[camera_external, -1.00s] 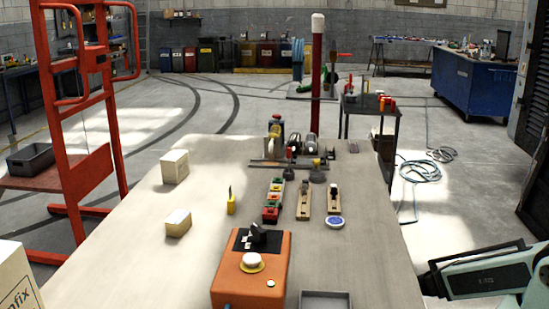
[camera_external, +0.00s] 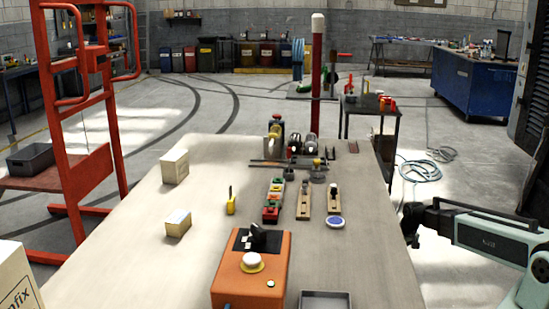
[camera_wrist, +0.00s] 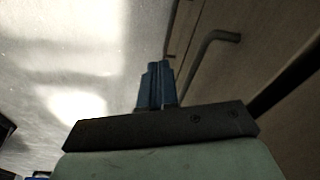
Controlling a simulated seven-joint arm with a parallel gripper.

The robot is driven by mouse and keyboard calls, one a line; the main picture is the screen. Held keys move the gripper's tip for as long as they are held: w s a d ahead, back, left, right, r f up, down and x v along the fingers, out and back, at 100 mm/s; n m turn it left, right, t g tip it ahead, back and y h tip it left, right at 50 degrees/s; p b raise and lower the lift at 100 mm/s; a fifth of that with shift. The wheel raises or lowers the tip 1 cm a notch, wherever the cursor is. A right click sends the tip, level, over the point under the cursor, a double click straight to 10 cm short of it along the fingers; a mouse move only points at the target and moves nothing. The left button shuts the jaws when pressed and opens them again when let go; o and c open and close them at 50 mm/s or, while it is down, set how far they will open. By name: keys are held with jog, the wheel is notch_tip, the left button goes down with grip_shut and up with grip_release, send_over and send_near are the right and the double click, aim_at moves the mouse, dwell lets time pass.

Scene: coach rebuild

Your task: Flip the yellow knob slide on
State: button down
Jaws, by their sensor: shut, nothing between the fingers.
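A small knob with a yellow top (camera_external: 317,163) stands upright on a grey round base toward the far end of the table in the external view. It is too small to tell its slide position. Nearer, two wooden slide pieces (camera_external: 304,204) (camera_external: 334,204) carry dark knobs. My gripper shows in the wrist view (camera_wrist: 158,66), its blue fingers together and empty. My arm reaches in from the right edge of the external view, beside the table and apart from these pieces; the fingers cannot be made out there.
An orange box with a white button (camera_external: 252,282) stands at the table's near end, beside a grey tray (camera_external: 325,301). A block with coloured pieces (camera_external: 272,204) lies left of the wooden slides. The wrist view shows a grey bar handle (camera_wrist: 208,52) close by.

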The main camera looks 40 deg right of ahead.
jog(key=w+d+r+n+t+h, duration=0.1)
jog(key=w+d+r+t, duration=0.1)
jog(key=w+d+r, duration=0.65)
jog(key=w+d+r+t+h, duration=0.1)
jog(key=d+r, duration=0.5)
jog(key=r, duration=0.7)
jog(key=w+d+r+n+t+h, duration=0.1)
jog(key=w+d+r+t, duration=0.1)
jog(key=w+d+r, duration=0.55)
jog(key=a+r+y, duration=0.2)
jog(key=a+r, duration=0.5)
jog(key=r, duration=0.4)
jog(key=a+r+y, duration=0.2)
jog(key=a, duration=1.1)
jog(key=w+a+r+y, duration=0.1)
jog(key=a+r+y, duration=0.2)
jog(key=a, duration=1)
jog(key=shift+g, duration=0.3)
jog(key=shift+w+f, duration=0.15)
